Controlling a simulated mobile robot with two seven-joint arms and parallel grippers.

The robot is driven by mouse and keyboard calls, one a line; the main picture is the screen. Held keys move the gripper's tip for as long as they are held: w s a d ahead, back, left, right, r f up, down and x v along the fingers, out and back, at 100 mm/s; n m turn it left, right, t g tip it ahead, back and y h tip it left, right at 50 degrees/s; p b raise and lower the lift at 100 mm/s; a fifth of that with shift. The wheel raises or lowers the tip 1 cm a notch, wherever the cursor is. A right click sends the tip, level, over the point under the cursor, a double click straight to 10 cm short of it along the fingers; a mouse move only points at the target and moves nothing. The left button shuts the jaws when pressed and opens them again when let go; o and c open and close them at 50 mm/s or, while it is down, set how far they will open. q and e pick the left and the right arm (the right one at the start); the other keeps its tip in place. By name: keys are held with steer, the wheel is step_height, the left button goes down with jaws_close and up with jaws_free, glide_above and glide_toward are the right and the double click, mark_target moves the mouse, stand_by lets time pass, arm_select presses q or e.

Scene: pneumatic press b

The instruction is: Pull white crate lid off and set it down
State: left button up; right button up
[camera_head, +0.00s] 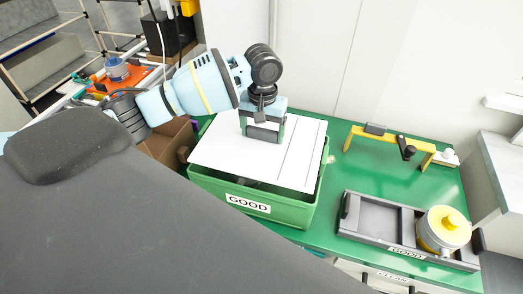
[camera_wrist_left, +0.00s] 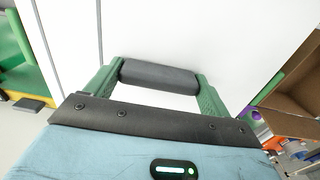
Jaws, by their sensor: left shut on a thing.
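The white lid (camera_head: 218,150) lies over the open top of a green crate (camera_head: 290,215) marked GOOD. A dark gap shows between the lid's front edge and the crate's rim, so the lid does not sit flush there. Whether its far side touches the crate is hidden. My left gripper (camera_head: 264,132) comes down from above and is shut on the lid's dark handle. In the left wrist view the handle (camera_wrist_left: 158,75) sits between the green fingers, with the white lid (camera_wrist_left: 230,40) filling the view behind it. My right gripper is not in view.
A grey tray (camera_head: 375,216) holding a yellow-topped round part (camera_head: 443,230) stands right of the crate. A yellow bracket-like frame (camera_head: 375,138) is behind it on the green table (camera_head: 330,155). A cardboard box (camera_head: 168,146) is at left. A pale wall rises behind.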

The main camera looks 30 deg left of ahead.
mark_target(263, 129)
arm_select(q)
steer(key=shift+r, duration=2.25)
